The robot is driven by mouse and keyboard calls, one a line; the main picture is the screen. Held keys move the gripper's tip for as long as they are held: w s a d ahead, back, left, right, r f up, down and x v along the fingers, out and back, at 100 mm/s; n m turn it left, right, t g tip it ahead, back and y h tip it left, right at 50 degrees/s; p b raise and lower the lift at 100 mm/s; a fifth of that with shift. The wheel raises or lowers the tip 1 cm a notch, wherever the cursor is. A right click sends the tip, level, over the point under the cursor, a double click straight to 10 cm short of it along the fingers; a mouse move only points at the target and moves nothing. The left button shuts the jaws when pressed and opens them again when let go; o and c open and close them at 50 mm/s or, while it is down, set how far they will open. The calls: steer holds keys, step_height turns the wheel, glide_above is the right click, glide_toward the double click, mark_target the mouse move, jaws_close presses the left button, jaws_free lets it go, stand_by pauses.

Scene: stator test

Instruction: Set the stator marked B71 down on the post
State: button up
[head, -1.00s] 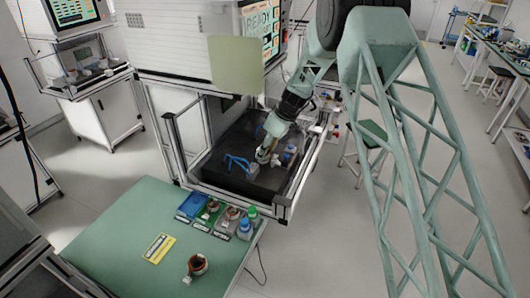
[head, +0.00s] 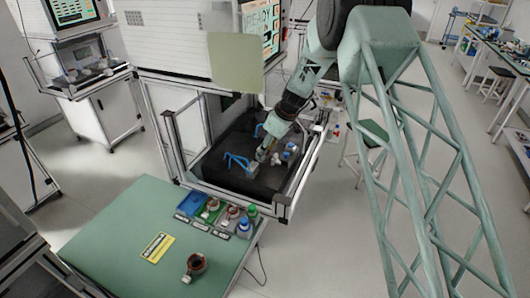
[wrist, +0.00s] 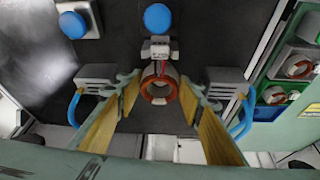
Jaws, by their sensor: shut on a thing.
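In the wrist view a stator, a reddish-brown ring with a grey rim (wrist: 160,82), sits between the tips of my gripper (wrist: 159,92). My gripper is shut on it, with a yellow-padded finger on each side. No B71 mark is readable. In the head view my gripper (head: 263,153) is low inside the test cabinet, over its black floor (head: 222,176). The post cannot be made out; the stator and fingers may hide it. Whether the stator touches anything below cannot be told.
Blue-handled clamps (wrist: 78,105) flank the stator left and right; a small grey block (wrist: 159,47) stands just beyond it. Blue round buttons (wrist: 158,17) lie farther off. The cabinet frame (head: 240,203) surrounds my gripper. Another stator (head: 197,264) and trays stand on the green table (head: 120,235).

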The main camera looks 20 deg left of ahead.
steer(key=o, duration=1.1)
steer(key=v, duration=1.2)
